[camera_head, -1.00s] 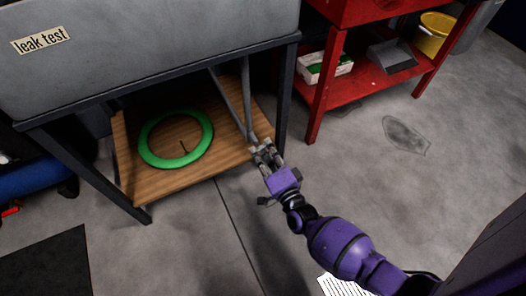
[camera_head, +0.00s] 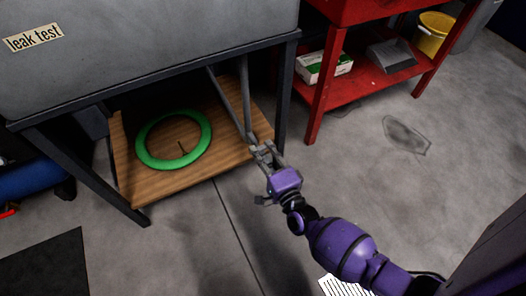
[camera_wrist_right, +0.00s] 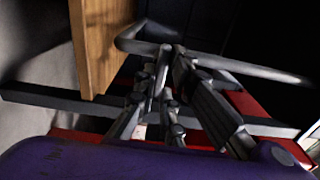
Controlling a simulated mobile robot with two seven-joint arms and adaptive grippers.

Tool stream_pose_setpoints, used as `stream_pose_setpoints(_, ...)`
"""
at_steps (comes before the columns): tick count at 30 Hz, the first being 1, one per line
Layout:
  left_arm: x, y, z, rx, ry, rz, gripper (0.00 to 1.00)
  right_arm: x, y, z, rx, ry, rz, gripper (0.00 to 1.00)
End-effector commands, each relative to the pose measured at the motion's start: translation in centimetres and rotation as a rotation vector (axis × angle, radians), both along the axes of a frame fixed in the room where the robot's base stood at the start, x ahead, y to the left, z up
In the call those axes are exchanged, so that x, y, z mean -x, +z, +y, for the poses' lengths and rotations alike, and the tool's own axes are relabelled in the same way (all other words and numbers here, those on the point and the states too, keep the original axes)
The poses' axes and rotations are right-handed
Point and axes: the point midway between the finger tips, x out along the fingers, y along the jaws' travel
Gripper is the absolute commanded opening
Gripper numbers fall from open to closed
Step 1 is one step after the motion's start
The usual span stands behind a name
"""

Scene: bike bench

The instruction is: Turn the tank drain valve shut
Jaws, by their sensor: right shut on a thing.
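The grey tank (camera_head: 150,50) with the "leak test" label stands on a dark frame at the upper left. Grey bars (camera_head: 230,105) run down beneath it, past the wooden shelf's right side. My right gripper (camera_head: 262,150) is shut at their lower end. In the right wrist view a bent grey bar (camera_wrist_right: 130,38) passes at the fingertips (camera_wrist_right: 165,55) of this gripper. It looks like the drain valve's handle. The valve body cannot be made out in either view. My left gripper is not in view.
A wooden shelf (camera_head: 200,182) with a green ring (camera_head: 140,150) sits below the tank; its edge also shows close by in the right wrist view (camera_wrist_right: 98,40). A dark frame leg (camera_head: 284,105) and a red cart (camera_head: 325,90) stand to the right. The floor in front is mostly clear.

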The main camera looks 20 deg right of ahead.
Motion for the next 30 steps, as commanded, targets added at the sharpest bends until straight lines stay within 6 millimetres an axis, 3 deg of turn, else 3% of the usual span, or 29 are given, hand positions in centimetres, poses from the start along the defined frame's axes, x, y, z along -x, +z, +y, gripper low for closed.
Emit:
stream_pose_setpoints(3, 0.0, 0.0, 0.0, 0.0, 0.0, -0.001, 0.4, 0.1, -0.1, 0.1, -0.003, 0.001, 0.003, 0.0)
stream_pose_setpoints(4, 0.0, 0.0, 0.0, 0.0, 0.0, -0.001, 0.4, 0.1, -0.1, 0.1, -0.003, 0.001, 0.003, 0.11)
stream_pose_setpoints(8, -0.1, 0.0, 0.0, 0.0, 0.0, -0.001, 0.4, 0.1, -0.1, 0.1, -0.002, 0.0, 0.003, 0.28)
stream_pose_setpoints(19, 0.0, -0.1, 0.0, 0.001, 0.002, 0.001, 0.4, 0.4, -0.1, 0.0, 0.0, 0.0, 0.002, 0.28)
stream_pose_setpoints(23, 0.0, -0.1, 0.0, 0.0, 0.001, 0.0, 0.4, 2.1, -0.2, -0.1, 0.0, 0.0, 0.004, 0.28)
stream_pose_setpoints(30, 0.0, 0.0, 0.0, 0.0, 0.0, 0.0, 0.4, 7.2, -0.1, -0.2, -0.001, 0.0, 0.004, 0.28)
